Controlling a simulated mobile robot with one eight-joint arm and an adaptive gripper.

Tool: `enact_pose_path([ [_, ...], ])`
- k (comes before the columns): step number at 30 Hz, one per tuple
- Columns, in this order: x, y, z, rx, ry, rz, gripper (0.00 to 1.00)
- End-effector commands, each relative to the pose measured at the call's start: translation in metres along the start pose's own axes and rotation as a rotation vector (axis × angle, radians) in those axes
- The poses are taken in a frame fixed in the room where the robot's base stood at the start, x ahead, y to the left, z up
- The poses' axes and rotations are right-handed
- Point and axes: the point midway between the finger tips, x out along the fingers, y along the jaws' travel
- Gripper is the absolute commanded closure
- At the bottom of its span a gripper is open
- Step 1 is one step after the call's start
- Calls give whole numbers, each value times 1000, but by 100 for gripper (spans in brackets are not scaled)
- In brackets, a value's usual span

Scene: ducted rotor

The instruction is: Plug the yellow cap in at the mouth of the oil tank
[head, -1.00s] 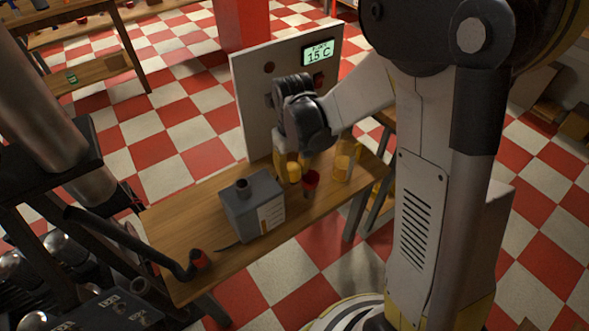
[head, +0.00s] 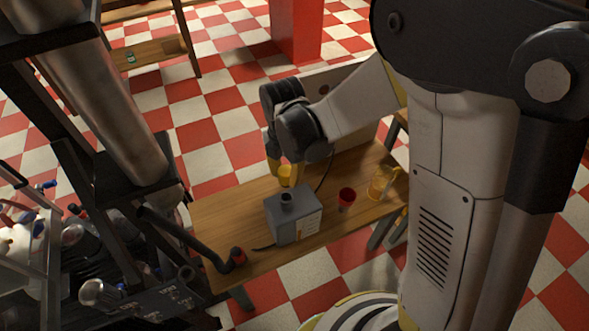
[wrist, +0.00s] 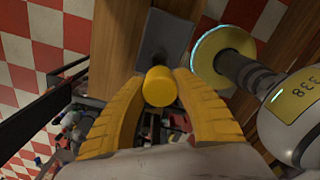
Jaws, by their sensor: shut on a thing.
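The yellow cap (head: 286,174) is between the yellow fingers of my gripper (head: 284,170). In the wrist view the round yellow cap (wrist: 159,86) shows between both fingertips, and my gripper (wrist: 160,88) is shut on it. The oil tank (head: 293,218) is a grey box with a pale label, standing on the wooden bench. Its short round mouth (head: 286,198) points up. In the head view the cap appears just above and behind the mouth, apart from it.
A red cup (head: 346,199) and an amber clear jug (head: 382,183) stand right of the tank on the bench (head: 225,215). A pale panel (head: 350,100) stands behind, partly hidden by my arm.

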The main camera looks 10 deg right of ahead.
Motion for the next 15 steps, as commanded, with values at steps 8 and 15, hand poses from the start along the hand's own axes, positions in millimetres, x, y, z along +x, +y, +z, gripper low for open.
enact_pose_path([
  [8, 0, 0, -1, -24, 0, 0, 94],
  [15, 3, 0, -1, -21, -1, -1, 94],
])
